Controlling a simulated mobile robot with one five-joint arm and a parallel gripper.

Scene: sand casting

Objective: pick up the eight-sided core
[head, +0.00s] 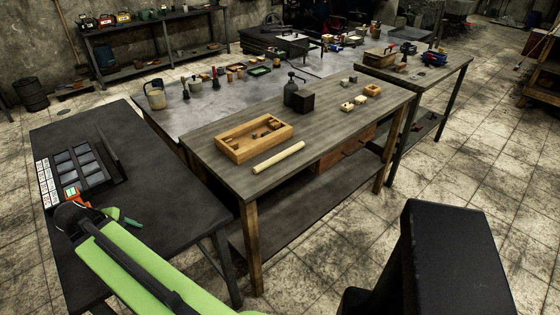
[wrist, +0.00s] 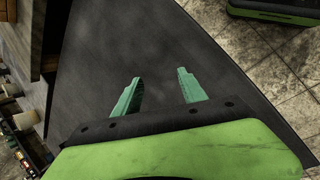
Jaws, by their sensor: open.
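I cannot pick out the eight-sided core for certain in either view. Small dark pieces (head: 268,124) lie in a wooden tray (head: 236,152) on the middle wooden bench, too small to tell their shape. My gripper (wrist: 158,78) is open in the wrist view, its two green fingers apart with only dark tabletop behind them. In the head view my gripper (head: 122,218) is over the near left dark table (head: 150,155), apart from the wooden bench.
A black compartment tray (head: 107,178) with picture cards (head: 46,184) sits on the left table. On the wooden bench (head: 345,130) are a pale rod (head: 279,157), a dark block (head: 306,101), a dark bottle (head: 290,93) and small wooden blocks (head: 360,100). The bench's right front is clear.

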